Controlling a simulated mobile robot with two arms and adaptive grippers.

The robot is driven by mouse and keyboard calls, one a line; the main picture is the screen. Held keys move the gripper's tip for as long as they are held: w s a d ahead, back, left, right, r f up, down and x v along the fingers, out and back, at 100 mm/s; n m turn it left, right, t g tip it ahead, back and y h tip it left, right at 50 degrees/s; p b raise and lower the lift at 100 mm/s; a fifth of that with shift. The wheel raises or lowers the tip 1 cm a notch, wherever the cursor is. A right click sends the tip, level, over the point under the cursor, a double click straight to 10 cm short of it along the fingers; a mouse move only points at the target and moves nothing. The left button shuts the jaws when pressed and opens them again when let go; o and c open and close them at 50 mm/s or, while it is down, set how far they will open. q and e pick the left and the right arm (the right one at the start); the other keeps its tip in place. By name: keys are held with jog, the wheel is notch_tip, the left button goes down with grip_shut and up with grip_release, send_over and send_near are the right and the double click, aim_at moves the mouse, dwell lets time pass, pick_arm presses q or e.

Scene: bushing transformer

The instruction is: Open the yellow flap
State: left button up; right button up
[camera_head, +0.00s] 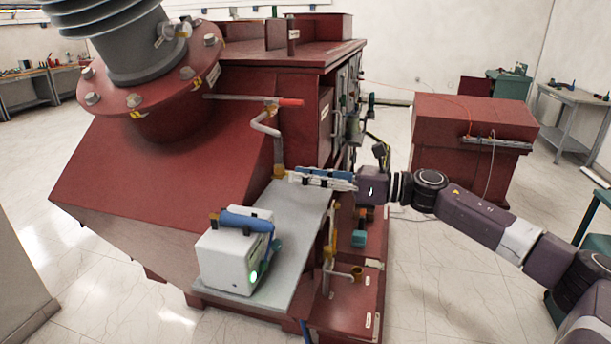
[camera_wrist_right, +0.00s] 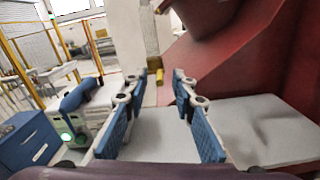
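A small yellow piece (camera_head: 280,172) sits at the foot of a pale bent pipe (camera_head: 270,127) on the red transformer. It is probably the flap, but I cannot tell its exact shape or whether it is open. A yellow piece (camera_wrist_right: 158,77) also shows beyond the fingertips in the right wrist view. My right gripper (camera_head: 298,178) reaches in from the right above the grey plate, just right of the yellow piece. Its blue-padded fingers (camera_wrist_right: 155,84) are apart with nothing between them. No contact with the yellow piece is visible. My left gripper is out of view.
A white box (camera_head: 228,262) with a green light and a blue tool (camera_head: 245,221) on it stands on the grey plate (camera_head: 297,225). The red sloped housing (camera_head: 170,180) rises to the left. A lever with a red handle (camera_head: 290,102) sticks out above.

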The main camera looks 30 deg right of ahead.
jog(key=shift+c, duration=0.3)
grip_shut()
